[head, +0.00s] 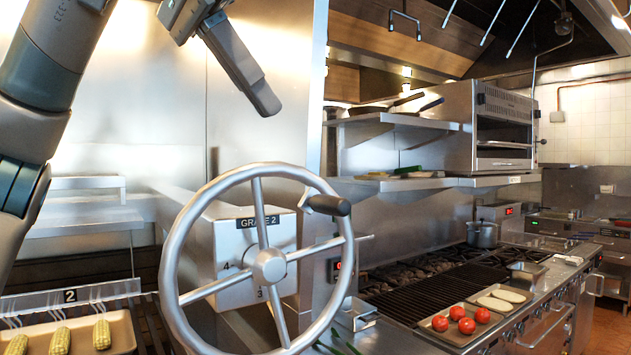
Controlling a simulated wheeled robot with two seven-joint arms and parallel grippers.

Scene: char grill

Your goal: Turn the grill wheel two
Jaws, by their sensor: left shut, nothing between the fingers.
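The grill wheel (178,262) is a large grey metal hand wheel with several spokes and a round hub (269,266). A dark knob handle (328,205) sits on its rim at the upper right. Behind it is a metal box (228,236) with a "GRATE 2" label (258,222) and numbers around the hub; a 4 and a 3 can be read. My left gripper (266,100) is above the wheel, shut and empty, apart from the rim and knob. My right gripper is not in view.
A tray (122,330) of corn cobs lies at the lower left by a "2" sign (70,295). At right, a stove counter holds a tray of tomatoes (457,313) and a pot (482,234). A shelf (390,119) with pans stands behind.

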